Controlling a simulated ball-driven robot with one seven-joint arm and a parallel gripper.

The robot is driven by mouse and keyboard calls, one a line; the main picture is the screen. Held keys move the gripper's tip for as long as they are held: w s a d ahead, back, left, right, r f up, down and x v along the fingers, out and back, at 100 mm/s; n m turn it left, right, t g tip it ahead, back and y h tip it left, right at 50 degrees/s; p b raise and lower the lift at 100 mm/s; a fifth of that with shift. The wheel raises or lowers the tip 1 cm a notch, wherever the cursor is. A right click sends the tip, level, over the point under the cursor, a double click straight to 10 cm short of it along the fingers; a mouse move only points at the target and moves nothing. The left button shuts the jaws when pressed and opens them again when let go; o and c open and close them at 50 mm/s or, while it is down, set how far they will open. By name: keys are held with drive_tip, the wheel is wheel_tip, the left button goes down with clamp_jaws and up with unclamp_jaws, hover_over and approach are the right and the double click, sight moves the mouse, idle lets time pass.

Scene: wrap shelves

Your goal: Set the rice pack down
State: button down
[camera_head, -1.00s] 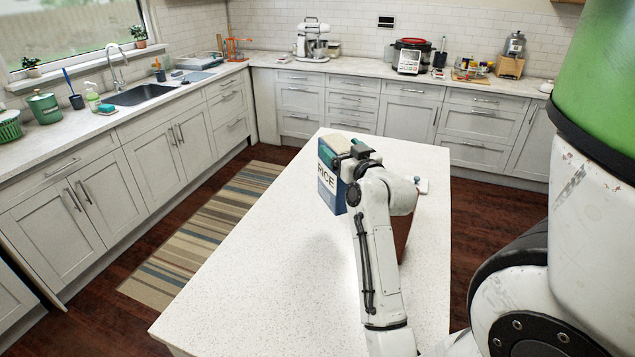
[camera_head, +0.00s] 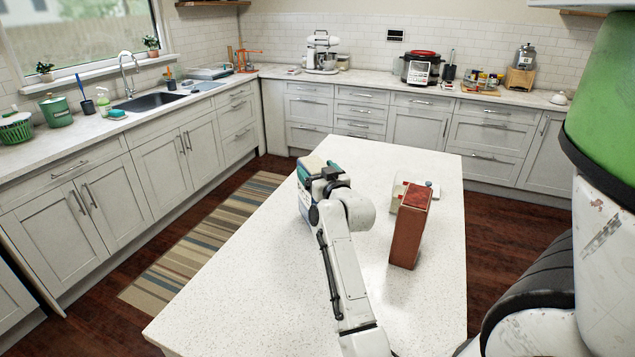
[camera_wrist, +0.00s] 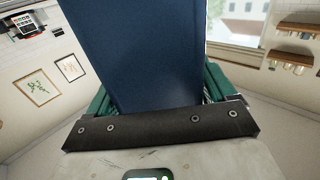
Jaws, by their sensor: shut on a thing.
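The rice pack (camera_head: 304,203) is a box with a blue and pale face, seen at the left side of the island top. My gripper (camera_head: 317,171) is shut on it from above, with teal fingers at its sides. In the wrist view the pack's plain blue face (camera_wrist: 145,50) fills the middle between the fingers (camera_wrist: 157,95). My arm hides much of the pack in the head view. I cannot tell whether its bottom touches the island top (camera_head: 240,290).
A tall brown box (camera_head: 407,238) with a red top stands on the island right of my arm. A small pale item (camera_head: 399,192) is behind it. The near and left parts of the island are clear. Counters with appliances line the walls.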

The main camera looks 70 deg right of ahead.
drive_tip(key=shift+f, duration=0.65)
unclamp_jaws()
drive_tip(key=shift+f, duration=0.1)
drive_tip(key=p+v, duration=0.3)
drive_tip(key=v, duration=0.9)
